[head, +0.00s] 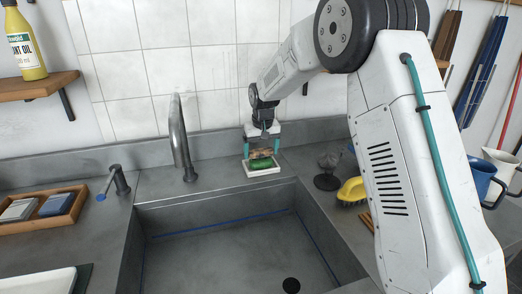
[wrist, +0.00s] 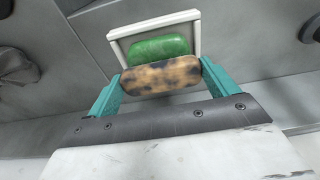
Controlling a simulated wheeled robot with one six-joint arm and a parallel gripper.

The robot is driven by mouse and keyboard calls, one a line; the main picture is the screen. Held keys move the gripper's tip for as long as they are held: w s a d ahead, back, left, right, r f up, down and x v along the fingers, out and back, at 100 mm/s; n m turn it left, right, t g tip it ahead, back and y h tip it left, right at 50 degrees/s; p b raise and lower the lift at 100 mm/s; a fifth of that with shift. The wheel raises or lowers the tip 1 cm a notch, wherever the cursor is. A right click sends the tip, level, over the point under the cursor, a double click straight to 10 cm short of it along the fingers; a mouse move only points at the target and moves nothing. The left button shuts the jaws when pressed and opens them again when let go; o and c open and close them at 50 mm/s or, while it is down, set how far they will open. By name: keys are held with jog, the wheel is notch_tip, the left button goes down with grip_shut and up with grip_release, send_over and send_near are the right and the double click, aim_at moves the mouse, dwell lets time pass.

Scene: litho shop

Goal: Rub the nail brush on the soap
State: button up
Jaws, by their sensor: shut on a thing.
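My gripper (head: 262,150) is shut on the nail brush, gripping it by its two ends between teal fingers. The nail brush (wrist: 162,76) has a mottled brown and black back and rounded ends; its bristles are hidden. It also shows in the head view (head: 261,153). The green soap (head: 261,164) lies in a white rectangular soap dish (head: 263,173) on the counter behind the sink. In the wrist view the soap (wrist: 160,48) is partly covered by the brush, inside the dish's pale rim (wrist: 151,22). The brush is over or against the soap; contact cannot be told.
The sink (head: 230,250) opens in front of the dish, with a grey tap (head: 181,140) to the left. A yellow-backed brush (head: 352,190) and a dark-based grey object (head: 328,170) are on the right counter. A wooden tray (head: 40,216) sits left. Blue and white jugs stand far right.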

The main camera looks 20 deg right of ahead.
aim_at(261, 151)
jog(key=shift+r, duration=3.45)
